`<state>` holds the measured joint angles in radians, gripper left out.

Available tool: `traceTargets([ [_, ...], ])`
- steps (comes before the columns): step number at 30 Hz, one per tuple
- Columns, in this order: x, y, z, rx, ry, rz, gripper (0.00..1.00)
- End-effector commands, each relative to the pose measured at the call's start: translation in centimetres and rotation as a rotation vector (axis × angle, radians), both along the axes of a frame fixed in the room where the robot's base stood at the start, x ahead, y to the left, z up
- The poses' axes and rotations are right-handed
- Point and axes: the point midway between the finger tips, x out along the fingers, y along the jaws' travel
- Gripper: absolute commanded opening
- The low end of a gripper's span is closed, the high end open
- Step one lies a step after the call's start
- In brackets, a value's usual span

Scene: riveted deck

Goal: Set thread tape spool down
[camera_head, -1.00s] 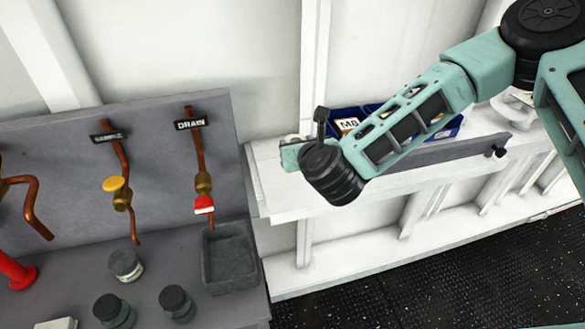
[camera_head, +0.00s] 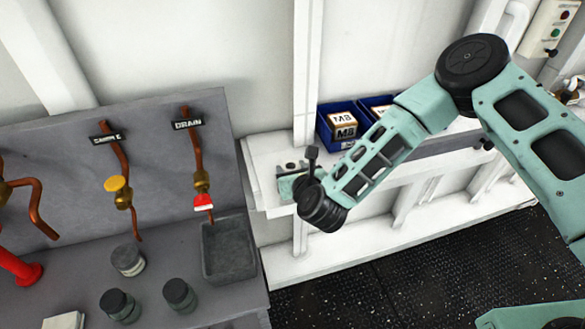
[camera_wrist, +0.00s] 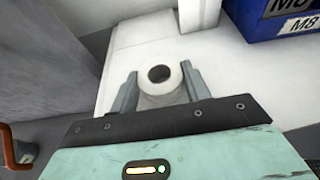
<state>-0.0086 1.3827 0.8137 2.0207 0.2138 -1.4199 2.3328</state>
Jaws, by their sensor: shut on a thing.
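The thread tape spool (camera_wrist: 160,80) is a white ring with a dark centre hole, seen in the wrist view between my two grey fingers. My gripper (camera_wrist: 159,90) is shut on the spool, with one finger at each side of it. The spool is over the left end of the white shelf (camera_wrist: 132,66); I cannot tell whether it touches the surface. In the head view my gripper (camera_head: 290,182) is over the left end of the same shelf (camera_head: 268,158), and the spool is not clearly visible there.
Blue bins (camera_head: 327,138) with boxes marked M8 stand on the shelf to the right. To the left is a grey bench with a tray (camera_head: 228,250), several dark-lidded jars (camera_head: 180,295) and copper pipes with SAMPLE and DRAIN labels. A grey panel rises left of the shelf's end.

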Motion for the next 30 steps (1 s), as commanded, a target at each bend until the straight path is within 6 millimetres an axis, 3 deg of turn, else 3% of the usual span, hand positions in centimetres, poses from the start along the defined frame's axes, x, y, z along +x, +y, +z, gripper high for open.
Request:
traceTargets([
  [2,0.0,0.0,-0.4,0.0,0.0,0.0,0.25],
  [3,0.0,0.0,-0.4,0.0,0.0,0.0,0.5],
  [5,0.0,0.0,-0.2,0.0,0.0,0.0,0.66],
  [6,0.0,0.0,-0.2,0.0,0.0,0.0,0.69],
  [17,0.0,0.0,0.4,-0.001,0.0,0.0,0.69],
  [20,-1.2,-0.4,0.3,0.0,0.002,0.002,0.69],
  [30,-7.5,-2.2,2.8,0.0,0.002,0.003,0.69],
])
